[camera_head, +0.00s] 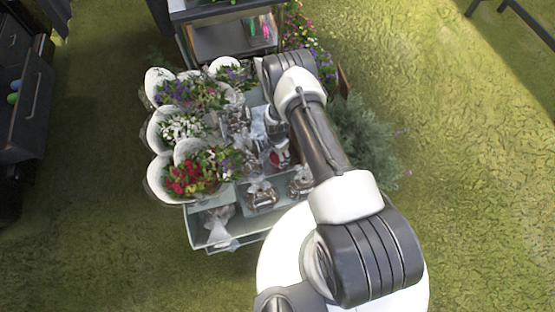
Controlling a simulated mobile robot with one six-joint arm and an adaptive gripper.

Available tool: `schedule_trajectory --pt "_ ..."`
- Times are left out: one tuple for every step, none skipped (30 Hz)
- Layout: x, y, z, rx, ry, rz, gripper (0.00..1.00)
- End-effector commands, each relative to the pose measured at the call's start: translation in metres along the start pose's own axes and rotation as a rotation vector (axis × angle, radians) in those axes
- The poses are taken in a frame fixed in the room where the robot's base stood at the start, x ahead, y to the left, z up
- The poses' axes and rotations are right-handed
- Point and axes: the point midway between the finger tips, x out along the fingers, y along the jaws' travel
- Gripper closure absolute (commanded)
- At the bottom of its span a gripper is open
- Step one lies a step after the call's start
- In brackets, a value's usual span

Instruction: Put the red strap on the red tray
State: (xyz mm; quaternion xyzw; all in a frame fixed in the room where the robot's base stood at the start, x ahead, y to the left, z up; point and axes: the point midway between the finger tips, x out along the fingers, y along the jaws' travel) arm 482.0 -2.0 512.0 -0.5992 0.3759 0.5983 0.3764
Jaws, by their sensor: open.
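My arm reaches over the flower cart, and my gripper (277,143) points down among the wrapped items near its middle. The gripper is small and partly hidden by my arm; its jaws are open. A small red patch (275,158) shows just below the fingers. I cannot tell whether it is the red strap or something else, or whether the fingers touch it. No red tray can be made out; my arm hides part of the cart's right side.
Bouquets in white paper, including red (188,178), white (181,127) and purple (190,93) flowers, crowd the cart's left. Clear-wrapped items (261,194) sit in front on the pale cart (198,232). A dark shelf (222,40) stands behind, and leafy plants (365,145) at right. Grass further right is free.

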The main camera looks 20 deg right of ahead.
Motion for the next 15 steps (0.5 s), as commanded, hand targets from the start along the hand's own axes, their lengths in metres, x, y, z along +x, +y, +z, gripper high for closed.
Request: schedule_trajectory --pt "0.014 0.000 -0.002 0.001 0.000 0.001 0.35" --pt "0.019 0.000 -0.002 0.001 -0.001 0.002 0.35" --pt "0.024 0.000 -0.002 0.000 -0.001 0.003 0.35" --pt "0.026 0.000 -0.002 0.000 -0.001 0.002 0.35" --pt "0.029 0.000 -0.002 0.000 -0.001 0.002 0.35" --pt "0.032 0.000 -0.002 0.000 -0.001 0.002 0.35" --pt "0.033 0.000 -0.002 0.000 -0.001 0.002 0.35" --pt "0.033 0.000 -0.002 0.000 -0.001 0.002 0.35" --pt "0.034 0.000 -0.002 0.000 -0.001 0.002 0.35" --pt "0.033 0.000 -0.002 0.000 0.000 0.001 0.35" --pt "0.033 0.000 -0.002 0.000 0.000 0.001 0.35" --pt "0.033 0.000 -0.002 0.000 0.000 0.001 0.35" --pt "0.032 0.000 -0.002 0.000 0.000 0.001 0.35" --pt "0.032 0.000 -0.002 0.000 0.000 0.001 0.35" --pt "0.032 0.000 -0.002 0.000 0.000 0.001 0.36"
